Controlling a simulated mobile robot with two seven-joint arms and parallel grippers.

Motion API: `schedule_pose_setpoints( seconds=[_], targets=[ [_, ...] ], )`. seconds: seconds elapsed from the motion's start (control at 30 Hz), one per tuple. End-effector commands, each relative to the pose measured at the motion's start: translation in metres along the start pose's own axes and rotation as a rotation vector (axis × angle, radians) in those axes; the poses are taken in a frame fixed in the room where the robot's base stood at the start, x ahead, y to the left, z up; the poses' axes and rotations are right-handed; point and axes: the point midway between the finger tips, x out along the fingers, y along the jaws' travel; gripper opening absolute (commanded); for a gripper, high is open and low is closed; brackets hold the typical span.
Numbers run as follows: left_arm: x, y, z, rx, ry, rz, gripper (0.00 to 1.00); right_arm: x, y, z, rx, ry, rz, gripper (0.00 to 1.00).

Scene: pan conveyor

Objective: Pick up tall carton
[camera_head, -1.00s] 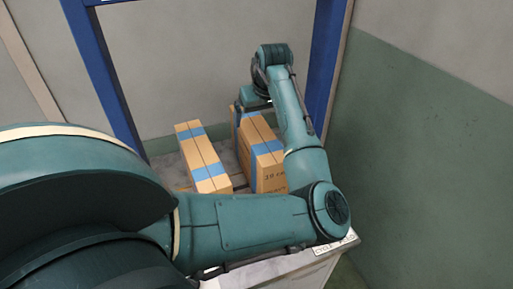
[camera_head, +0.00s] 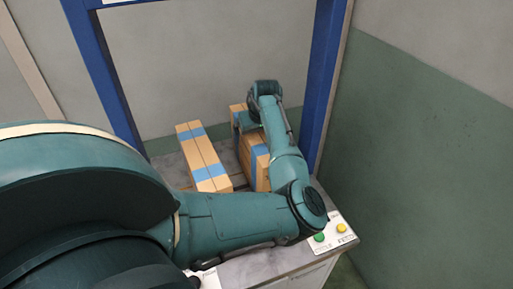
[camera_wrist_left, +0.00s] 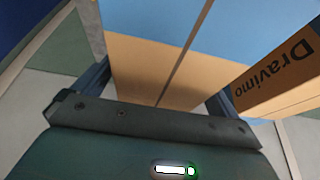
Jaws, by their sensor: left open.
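Two tan cartons with blue bands stand close together on a grey table. The right carton (camera_head: 261,176), which looks like the tall one, is partly hidden behind my left arm in the head view. My left gripper (camera_wrist_left: 165,82) is open, at the top of a tan carton (camera_wrist_left: 140,68) with a blue band. One finger shows on each side of this carton in the wrist view; I cannot tell whether they touch it. In the head view the gripper is mostly hidden by its wrist. My right gripper is in neither view.
The left carton (camera_head: 204,158) stands a small gap away from the right one. A carton printed "Dravimo" (camera_wrist_left: 280,75) is close to the right finger in the wrist view. Blue posts (camera_head: 322,85) frame the table (camera_head: 262,262). A green button (camera_head: 320,237) and a yellow button (camera_head: 341,227) sit at its front right.

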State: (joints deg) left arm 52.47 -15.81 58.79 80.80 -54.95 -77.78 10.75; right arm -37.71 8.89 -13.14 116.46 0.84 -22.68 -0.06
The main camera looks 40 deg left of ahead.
Motion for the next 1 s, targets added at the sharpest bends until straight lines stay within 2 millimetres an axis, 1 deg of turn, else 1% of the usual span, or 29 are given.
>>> schedule_pose_setpoints(
  seconds=[0.07, 0.7, 1.0],
  targets=[
    [-0.0001, -0.0001, 0.0001, 0.000, 0.000, 0.000, 0.97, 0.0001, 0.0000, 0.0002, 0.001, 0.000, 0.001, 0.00],
    [-0.0005, 0.0000, 0.0002, 0.001, 0.000, 0.000, 0.44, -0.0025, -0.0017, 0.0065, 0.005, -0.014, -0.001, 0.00],
    [-0.0005, 0.0000, 0.0002, 0.001, 0.000, -0.001, 0.20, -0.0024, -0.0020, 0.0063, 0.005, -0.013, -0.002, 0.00]
  ],
)
